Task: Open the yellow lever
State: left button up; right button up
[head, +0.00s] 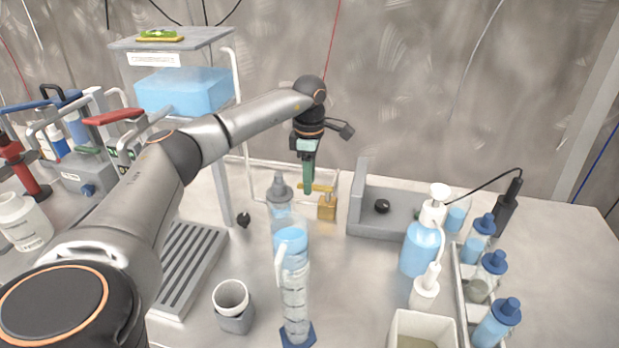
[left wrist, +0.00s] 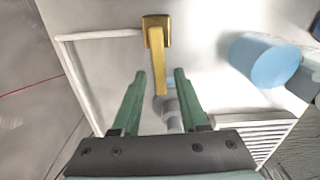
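The yellow lever (head: 318,187) is a short flat bar in the head view, beside a small yellow block (head: 327,208) at the back of the table. In the left wrist view the lever (left wrist: 157,72) runs from the yellow block (left wrist: 156,30) down toward the gap between my fingers. My left gripper (head: 308,190) has green fingers and points down at the lever. In the left wrist view the gripper (left wrist: 160,73) is open, one finger on each side of the lever's free end. I cannot tell whether either finger touches it. My right gripper is not in view.
A white pipe frame (left wrist: 95,36) stands around the lever. A measuring cylinder (head: 295,290) with blue liquid stands in front, and a grey fixture (head: 385,218) is to the right. Pump bottles (head: 420,248) and a rack with blue-capped bottles (head: 497,322) stand farther right.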

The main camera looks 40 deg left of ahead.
pick_arm(q)
grip_shut()
dwell(1.2)
